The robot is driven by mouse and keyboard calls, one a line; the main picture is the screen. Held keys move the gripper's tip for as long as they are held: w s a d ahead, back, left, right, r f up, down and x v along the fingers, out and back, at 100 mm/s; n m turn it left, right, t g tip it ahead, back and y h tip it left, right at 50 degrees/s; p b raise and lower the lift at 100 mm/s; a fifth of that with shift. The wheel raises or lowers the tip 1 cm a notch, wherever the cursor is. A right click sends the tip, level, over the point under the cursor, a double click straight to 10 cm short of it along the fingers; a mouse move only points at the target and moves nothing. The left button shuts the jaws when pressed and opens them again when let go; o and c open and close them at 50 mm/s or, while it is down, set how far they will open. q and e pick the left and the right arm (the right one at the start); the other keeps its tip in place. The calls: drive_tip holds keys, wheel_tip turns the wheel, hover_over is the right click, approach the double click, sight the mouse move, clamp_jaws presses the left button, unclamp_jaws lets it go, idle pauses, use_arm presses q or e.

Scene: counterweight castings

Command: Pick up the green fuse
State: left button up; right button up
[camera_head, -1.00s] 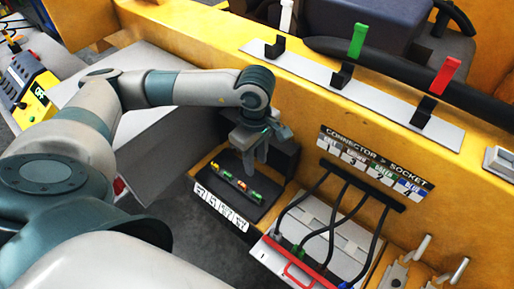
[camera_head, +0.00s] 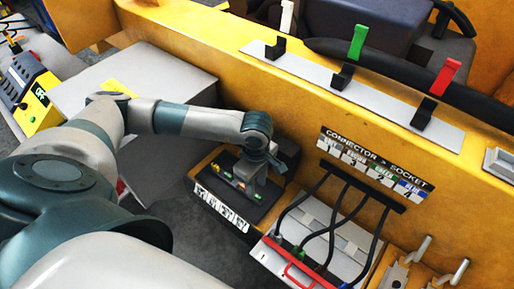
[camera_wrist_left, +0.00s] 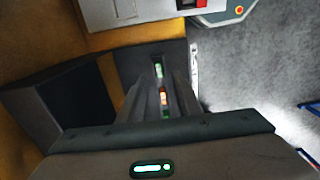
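A black fuse tray (camera_head: 266,206) holds a row of small fuses: a yellow one (camera_head: 214,168) at the left end, a green one (camera_head: 227,175), an orange one (camera_head: 241,185) and a green one (camera_head: 256,195) at the right end. My left gripper (camera_head: 248,184) points down over the row, close to the orange fuse. In the left wrist view its two fingers (camera_wrist_left: 164,92) stand apart. A green fuse (camera_wrist_left: 158,70) and the orange fuse (camera_wrist_left: 163,97) show in the gap, with a bit of green (camera_wrist_left: 165,113) below. Whether the fingers touch a fuse is unclear. My right gripper is out of view.
A connector panel with black cables (camera_head: 335,215) and a red handle (camera_head: 300,270) stands right of the tray. A yellow wall (camera_head: 300,110) rises behind, carrying a strip with white, green and red levers (camera_head: 357,42). A grey box (camera_head: 150,85) lies to the left.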

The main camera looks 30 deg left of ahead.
sight(257, 195)
use_arm(q)
drive_tip(key=shift+d+f, duration=0.1)
drive_tip(key=shift+f, duration=2.55)
clamp_jaws()
